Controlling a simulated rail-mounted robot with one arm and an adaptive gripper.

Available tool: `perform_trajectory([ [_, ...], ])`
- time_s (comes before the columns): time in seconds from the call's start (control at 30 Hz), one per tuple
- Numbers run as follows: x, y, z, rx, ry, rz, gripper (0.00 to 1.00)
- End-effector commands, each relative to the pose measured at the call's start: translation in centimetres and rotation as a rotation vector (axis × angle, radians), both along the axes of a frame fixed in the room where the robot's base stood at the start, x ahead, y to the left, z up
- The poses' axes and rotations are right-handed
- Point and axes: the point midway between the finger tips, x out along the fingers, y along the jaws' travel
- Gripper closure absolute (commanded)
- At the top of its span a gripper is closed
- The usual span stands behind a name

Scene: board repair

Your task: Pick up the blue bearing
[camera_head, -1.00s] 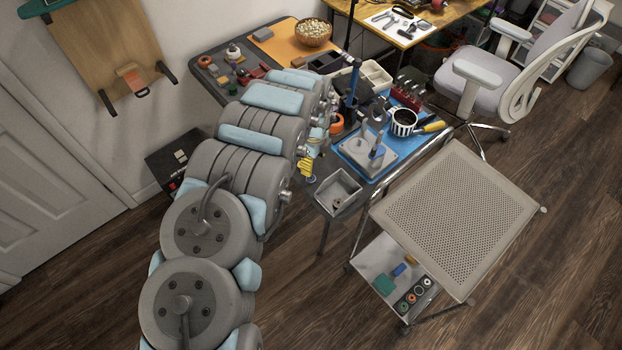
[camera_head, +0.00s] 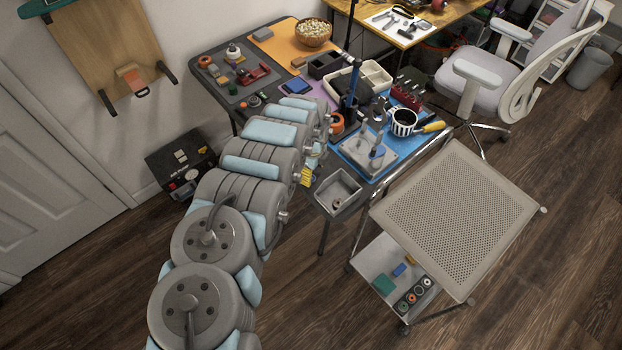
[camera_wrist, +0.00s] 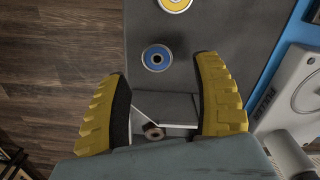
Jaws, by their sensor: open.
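In the head view a bit of my yellow gripper (camera_head: 306,177) shows near the table's front edge, mostly hidden by my arm. I cannot make out the blue bearing there.
A blue mat (camera_head: 349,159) with a grey press stand (camera_head: 381,160) lies to the right. A perforated cart (camera_head: 450,215) stands nearby.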

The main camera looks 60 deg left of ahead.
Motion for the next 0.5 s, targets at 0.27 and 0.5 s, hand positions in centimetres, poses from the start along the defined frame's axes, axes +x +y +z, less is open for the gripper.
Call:
perform_trajectory([
  [0.27, -0.2, 0.0, -2.1, -0.002, 0.0, 0.0, 0.34],
  [0.5, -0.2, 0.0, -3.4, -0.001, 0.0, 0.0, 0.34],
])
